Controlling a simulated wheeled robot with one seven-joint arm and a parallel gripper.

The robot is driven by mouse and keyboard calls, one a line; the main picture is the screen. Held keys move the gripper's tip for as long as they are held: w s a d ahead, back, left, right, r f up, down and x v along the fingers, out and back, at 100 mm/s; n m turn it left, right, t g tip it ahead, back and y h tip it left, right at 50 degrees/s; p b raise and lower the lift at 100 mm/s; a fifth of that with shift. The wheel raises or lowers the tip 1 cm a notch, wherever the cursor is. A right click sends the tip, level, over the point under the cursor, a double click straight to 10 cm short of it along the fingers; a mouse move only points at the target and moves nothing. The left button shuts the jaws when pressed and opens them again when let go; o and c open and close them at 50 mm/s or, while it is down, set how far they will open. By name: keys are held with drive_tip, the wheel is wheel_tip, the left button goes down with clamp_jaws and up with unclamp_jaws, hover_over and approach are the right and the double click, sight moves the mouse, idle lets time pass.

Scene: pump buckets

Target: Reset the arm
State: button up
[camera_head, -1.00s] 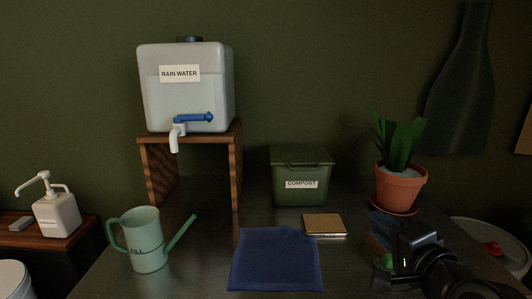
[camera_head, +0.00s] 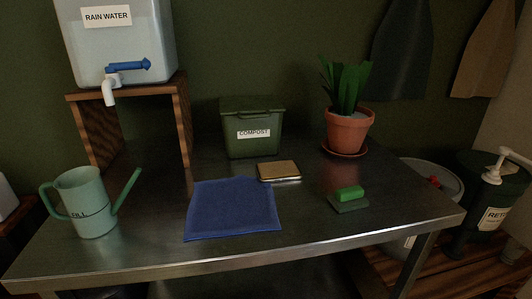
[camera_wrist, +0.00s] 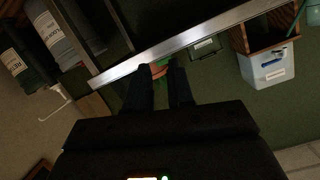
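My gripper (camera_wrist: 161,92) shows only in the wrist view, at the picture's lower middle. Its two dark fingers stand apart with a gap between them, and I see nothing held. Part of the terracotta plant pot (camera_wrist: 158,71) shows beyond the fingertips, well away from them. My arm and gripper are out of the head view.
A metal table (camera_head: 330,236) holds a green watering can (camera_head: 92,205), blue cloth (camera_head: 232,208), compost bin (camera_head: 252,136), sponge (camera_head: 349,193), potted plant (camera_head: 348,131) and a wooden stand (camera_head: 180,120) under the rain water tank (camera_head: 115,50). A pump bucket (camera_head: 490,200) stands at right.

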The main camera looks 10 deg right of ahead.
drive_tip(key=s+a+r+n+b, duration=0.1)
drive_tip(key=s+a+r+n, duration=0.1)
drive_tip(key=s, duration=1)
drive_tip(key=shift+a+r+n, duration=0.2)
drive_tip(key=shift+a+n, duration=0.4)
drive_tip(key=shift+a, duration=0.05)
